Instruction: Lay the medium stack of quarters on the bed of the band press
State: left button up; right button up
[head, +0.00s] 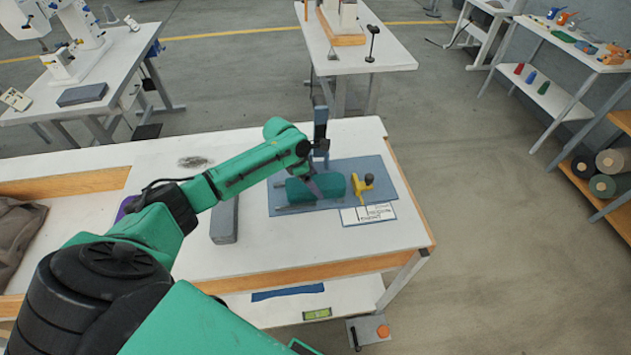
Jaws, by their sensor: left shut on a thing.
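A dark teal bundle (334,183), which looks like the stack of quarters, is at the blue-grey plate (287,165) on the white workbench. The plate, with a blue-grey upright (320,118) at its back edge, looks like the press and its bed. My left arm reaches in from the left, and my left gripper (312,184) points down at the bundle, shut on it. The fingertips are small and partly hidden. I cannot tell whether the bundle touches the plate or is just above it. My right gripper is out of view.
A yellow piece with a dark knob (362,184) stands right of the bundle. A printed card (378,214) lies at the plate's front edge. A grey block (225,222) lies to the left. The bench's front right part is clear.

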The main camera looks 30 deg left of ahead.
pick_arm(q)
jog(key=o, duration=1.3)
jog(key=shift+s, duration=0.1)
jog(key=shift+o, duration=1.3)
jog(key=shift+s+d, duration=0.1)
jog(key=shift+s+r, duration=0.1)
jog(key=shift+r, duration=0.15)
jog(key=v, duration=1.1)
jog(key=shift+r+b, duration=0.35)
jog(key=shift+b, duration=0.1)
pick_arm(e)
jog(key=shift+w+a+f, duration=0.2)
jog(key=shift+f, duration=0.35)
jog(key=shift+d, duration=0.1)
